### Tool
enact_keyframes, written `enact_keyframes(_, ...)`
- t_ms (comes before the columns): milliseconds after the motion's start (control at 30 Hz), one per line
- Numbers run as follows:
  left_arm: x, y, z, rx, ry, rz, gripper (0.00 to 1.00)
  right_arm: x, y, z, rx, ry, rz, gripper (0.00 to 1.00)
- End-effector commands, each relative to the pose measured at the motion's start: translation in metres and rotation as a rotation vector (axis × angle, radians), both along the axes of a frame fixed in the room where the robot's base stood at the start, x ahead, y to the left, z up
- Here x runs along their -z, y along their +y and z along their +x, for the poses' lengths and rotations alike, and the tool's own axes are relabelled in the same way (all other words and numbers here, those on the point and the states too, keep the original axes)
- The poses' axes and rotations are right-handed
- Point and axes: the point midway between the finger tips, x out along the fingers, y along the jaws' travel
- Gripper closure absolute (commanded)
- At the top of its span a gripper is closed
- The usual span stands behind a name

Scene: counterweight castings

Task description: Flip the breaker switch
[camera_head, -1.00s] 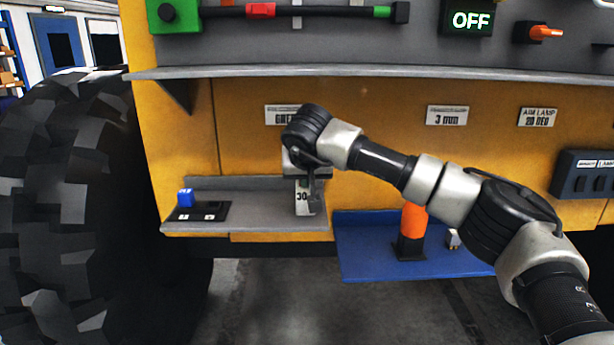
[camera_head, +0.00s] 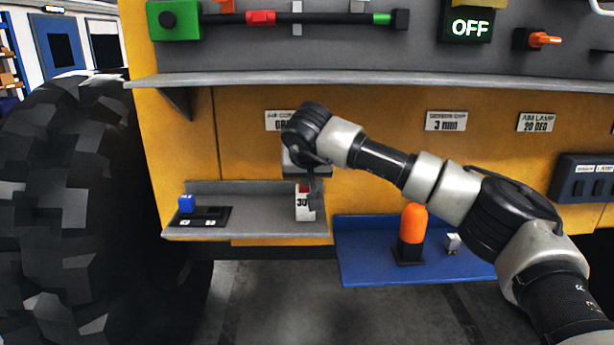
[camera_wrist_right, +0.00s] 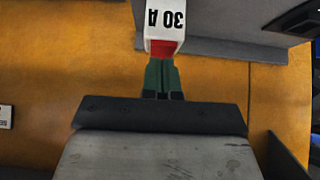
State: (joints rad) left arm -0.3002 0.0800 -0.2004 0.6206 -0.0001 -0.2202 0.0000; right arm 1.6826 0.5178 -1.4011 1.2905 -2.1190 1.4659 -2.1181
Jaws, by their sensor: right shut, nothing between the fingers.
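A white block marked 30 A with a red end (camera_head: 304,204) stands on the grey ledge, below my right gripper (camera_head: 313,188). It also shows in the right wrist view (camera_wrist_right: 165,22), upside down. There my right gripper's closed green fingers (camera_wrist_right: 161,75) point at the red end; I cannot tell whether they touch it. At the right edge a dark panel (camera_head: 586,178) has rocker switches with labels too small to read surely. A display above reads OFF (camera_head: 470,27). I cannot tell which part is the breaker switch. My left gripper is out of view.
A blue block (camera_head: 187,204) stands at a black plate on the ledge's left. An orange-capped part (camera_head: 412,225) and a small pale block (camera_head: 452,243) sit on the blue shelf (camera_head: 362,266). A grey shelf (camera_head: 240,80) juts above my arm. A large tire (camera_head: 75,210) fills the left.

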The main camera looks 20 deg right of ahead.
Motion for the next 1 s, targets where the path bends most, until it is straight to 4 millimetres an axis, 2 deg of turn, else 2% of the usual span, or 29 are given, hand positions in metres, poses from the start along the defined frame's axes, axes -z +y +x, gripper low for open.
enact_keyframes(300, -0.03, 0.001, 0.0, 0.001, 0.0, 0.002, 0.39, -0.047, 0.016, -0.012, -0.005, -0.003, -0.001, 1.0)
enact_keyframes(367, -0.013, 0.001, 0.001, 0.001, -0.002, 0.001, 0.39, -0.045, 0.018, -0.022, -0.005, -0.005, 0.001, 1.0)
enact_keyframes(600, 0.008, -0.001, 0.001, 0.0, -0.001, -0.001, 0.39, -0.075, 0.028, -0.059, -0.004, -0.005, 0.0, 1.0)
enact_keyframes(800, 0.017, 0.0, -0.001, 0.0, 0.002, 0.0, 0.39, -0.094, 0.034, -0.08, -0.003, -0.003, 0.0, 1.0)
enact_keyframes(1000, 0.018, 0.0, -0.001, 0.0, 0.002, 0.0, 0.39, -0.1, 0.036, -0.086, -0.002, 0.0, 0.0, 1.0)
